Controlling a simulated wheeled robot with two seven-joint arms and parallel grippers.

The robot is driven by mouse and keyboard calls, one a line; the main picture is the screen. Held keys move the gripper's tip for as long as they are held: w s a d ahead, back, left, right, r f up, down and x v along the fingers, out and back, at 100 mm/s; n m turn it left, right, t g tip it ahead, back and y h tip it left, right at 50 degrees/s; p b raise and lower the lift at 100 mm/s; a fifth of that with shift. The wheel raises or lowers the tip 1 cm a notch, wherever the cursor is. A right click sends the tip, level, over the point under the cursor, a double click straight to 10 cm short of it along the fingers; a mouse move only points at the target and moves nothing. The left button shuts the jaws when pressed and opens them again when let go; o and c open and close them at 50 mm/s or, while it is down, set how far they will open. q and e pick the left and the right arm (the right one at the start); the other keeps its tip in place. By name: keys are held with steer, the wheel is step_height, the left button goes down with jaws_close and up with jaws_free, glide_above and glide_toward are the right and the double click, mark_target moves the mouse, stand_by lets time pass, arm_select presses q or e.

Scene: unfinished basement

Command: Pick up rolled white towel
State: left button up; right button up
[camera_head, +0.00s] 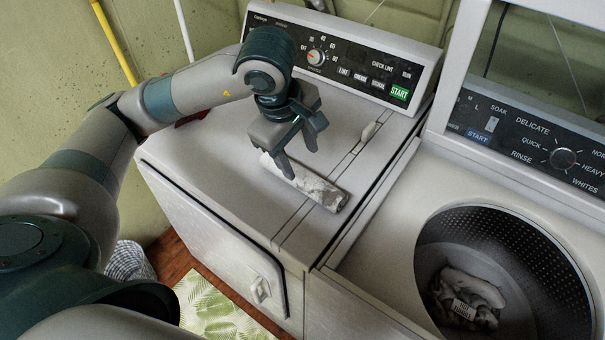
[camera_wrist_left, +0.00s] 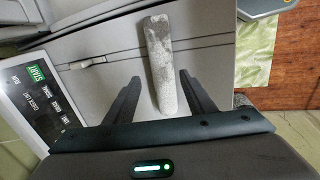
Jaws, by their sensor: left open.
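The rolled white towel (camera_head: 308,184) lies on top of the dryer (camera_head: 225,165), running diagonally toward the front right. It also shows in the left wrist view (camera_wrist_left: 160,62), long and greyish white, with its lower end between the two fingers. My left gripper (camera_head: 300,158) is open above the towel, near its back left end, and hides part of it in the head view. In the left wrist view the left gripper (camera_wrist_left: 160,90) has one finger on each side of the towel, both apart from it. My right gripper is not in view.
A control panel (camera_head: 345,62) rises along the dryer's back. To the right stands an open washer (camera_head: 385,275) with crumpled cloth (camera_head: 466,298) in its drum. A small light object (camera_head: 369,131) sits on the dryer top. A green patterned mat (camera_head: 213,308) lies on the floor.

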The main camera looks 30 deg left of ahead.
mark_target(303, 175)
arm_select(q)
steer(key=x, duration=0.3)
steer(key=shift+f+p, duration=0.1)
steer(key=shift+p, duration=0.25)
steer(key=shift+w+f, duration=0.1)
steer(key=shift+f, duration=0.15)
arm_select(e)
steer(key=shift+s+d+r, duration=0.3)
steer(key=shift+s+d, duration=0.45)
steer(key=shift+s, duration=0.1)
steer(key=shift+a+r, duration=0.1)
arm_select(q)
steer(key=shift+w+a+f+p, duration=0.1)
steer(key=shift+f+p, duration=0.35)
steer(key=shift+p, duration=0.05)
steer(key=p+x, duration=0.1)
steer(key=x, duration=0.3)
steer(key=shift+a+p, duration=0.15)
steer(key=shift+p, duration=0.25)
steer(key=shift+f, duration=0.1)
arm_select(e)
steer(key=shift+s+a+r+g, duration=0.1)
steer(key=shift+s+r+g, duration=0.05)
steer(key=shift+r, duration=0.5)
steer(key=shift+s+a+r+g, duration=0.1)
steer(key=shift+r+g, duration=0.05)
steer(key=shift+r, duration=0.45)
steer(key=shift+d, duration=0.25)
arm_select(q)
steer(key=shift+c, duration=0.6)
